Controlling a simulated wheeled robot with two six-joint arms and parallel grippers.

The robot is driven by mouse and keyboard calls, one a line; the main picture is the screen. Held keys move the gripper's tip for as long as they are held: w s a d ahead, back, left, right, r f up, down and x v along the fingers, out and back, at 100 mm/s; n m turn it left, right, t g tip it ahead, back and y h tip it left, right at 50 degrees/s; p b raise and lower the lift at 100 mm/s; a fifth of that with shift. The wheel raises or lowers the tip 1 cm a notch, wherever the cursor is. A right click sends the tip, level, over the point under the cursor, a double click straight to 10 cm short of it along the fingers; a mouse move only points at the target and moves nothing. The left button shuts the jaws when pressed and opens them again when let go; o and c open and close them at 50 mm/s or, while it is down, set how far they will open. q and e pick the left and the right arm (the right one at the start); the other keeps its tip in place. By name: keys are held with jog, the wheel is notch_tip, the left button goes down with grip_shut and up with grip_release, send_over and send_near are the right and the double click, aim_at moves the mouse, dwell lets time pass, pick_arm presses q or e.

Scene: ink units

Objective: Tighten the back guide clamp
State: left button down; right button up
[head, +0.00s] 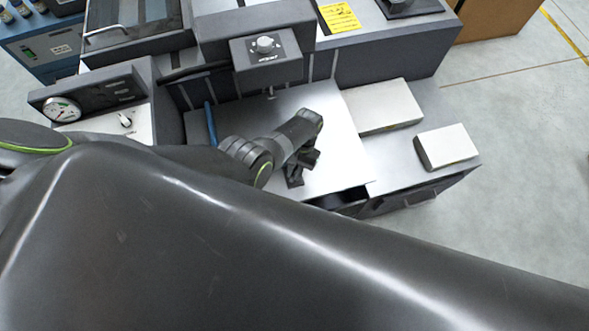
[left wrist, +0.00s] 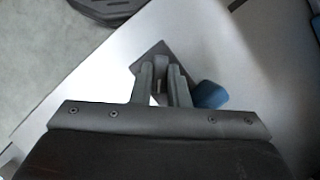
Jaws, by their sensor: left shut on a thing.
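My left gripper (head: 302,168) reaches down over the pale table of the machine (head: 335,155). In the left wrist view, its two fingers (left wrist: 161,82) are closed around a small grey part. This part looks like the back guide clamp, but the fingers hide most of it. A dark flat piece (left wrist: 152,56) shows just beyond the fingertips, and a blue rounded piece (left wrist: 211,95) is right beside the right finger. The clamp cannot be made out in the head view, where my gripper and arm cover it. My right gripper is not in view.
A grey unit with a knob (head: 265,46) overhangs the back of the table. A blue strip (head: 211,124) stands left of my gripper. Two white blocks (head: 383,106) (head: 446,146) lie to the right. A gauge panel (head: 62,109) is at left. My dark arm covers the foreground.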

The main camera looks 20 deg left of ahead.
pick_arm(q)
jog(key=shift+m, duration=0.3)
jog(key=c, duration=1.7)
grip_release()
jog(key=shift+r, duration=0.1)
jog(key=shift+w+r, duration=0.15)
jog(key=shift+r, duration=0.15)
jog(key=shift+p+v, duration=1.35)
jog(key=shift+v, duration=6.95)
